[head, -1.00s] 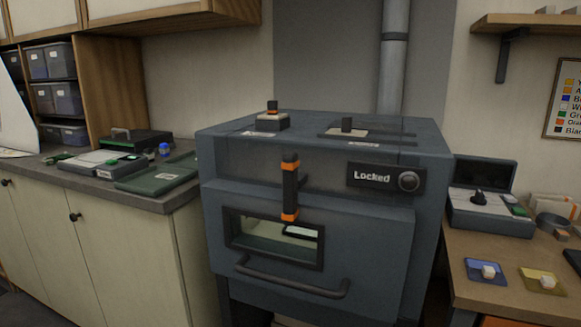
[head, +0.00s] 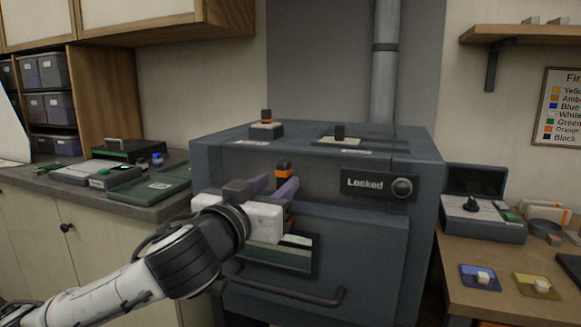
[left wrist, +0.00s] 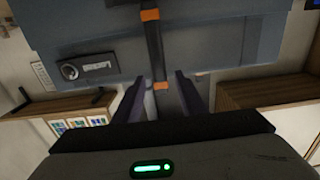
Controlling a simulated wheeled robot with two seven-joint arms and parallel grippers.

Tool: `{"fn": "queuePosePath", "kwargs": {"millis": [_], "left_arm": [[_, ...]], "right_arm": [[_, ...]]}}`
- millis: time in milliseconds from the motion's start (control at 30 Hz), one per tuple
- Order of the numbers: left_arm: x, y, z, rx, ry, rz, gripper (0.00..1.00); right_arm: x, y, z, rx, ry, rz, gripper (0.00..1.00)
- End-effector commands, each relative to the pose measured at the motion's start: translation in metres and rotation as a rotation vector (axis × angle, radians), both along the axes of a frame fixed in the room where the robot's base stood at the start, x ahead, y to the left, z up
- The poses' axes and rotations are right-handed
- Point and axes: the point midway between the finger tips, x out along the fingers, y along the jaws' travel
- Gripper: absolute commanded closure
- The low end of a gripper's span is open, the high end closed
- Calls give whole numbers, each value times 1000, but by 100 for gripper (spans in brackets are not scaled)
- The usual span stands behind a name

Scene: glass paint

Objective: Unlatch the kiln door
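The kiln (head: 370,240) is a blue-grey box with a hinged-looking front door and a window (head: 295,262). Its sign (head: 366,184) reads "Locked", with a round knob beside it. The latch handle (head: 284,167) is a dark upright bar with orange bands; my gripper hides its lower part in the head view. It also shows in the left wrist view (left wrist: 154,45). My left gripper (head: 277,186) is in front of the latch, its purple fingers apart. In the left wrist view the gripper (left wrist: 160,82) is open, with the handle between its fingers, not visibly clamped. My right gripper is out of view.
A bar handle (head: 290,292) crosses the lower door. Small controls (head: 266,128) sit on the kiln top. A counter (head: 150,212) with cases stands left; a wooden table (head: 500,262) with a grey box (head: 484,220) and coloured tiles stands right.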

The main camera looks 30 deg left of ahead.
Motion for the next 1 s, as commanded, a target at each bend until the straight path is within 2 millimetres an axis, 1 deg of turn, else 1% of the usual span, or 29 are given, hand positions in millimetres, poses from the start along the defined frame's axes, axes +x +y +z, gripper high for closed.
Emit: {"fn": "queuePosePath", "kwargs": {"millis": [33,67,200,300,400,500,600,833,867,1000], "left_arm": [[8,3,6,4,6,3,62],[15,4,3,1,2,2,62],[42,11,2,0,0,2,62],[58,15,2,1,0,2,62],[69,17,1,1,0,1,62],[77,19,0,1,0,0,62],[80,19,0,2,1,0,62],[81,19,0,2,1,-1,62],[81,19,0,2,1,-1,66],[80,19,0,2,1,-1,90]], "right_arm": [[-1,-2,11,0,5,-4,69],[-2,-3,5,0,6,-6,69],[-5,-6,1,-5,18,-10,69],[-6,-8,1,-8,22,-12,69],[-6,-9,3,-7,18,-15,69],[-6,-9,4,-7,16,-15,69],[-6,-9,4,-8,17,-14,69],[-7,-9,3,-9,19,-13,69],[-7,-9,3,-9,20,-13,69],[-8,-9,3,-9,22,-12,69]]}}
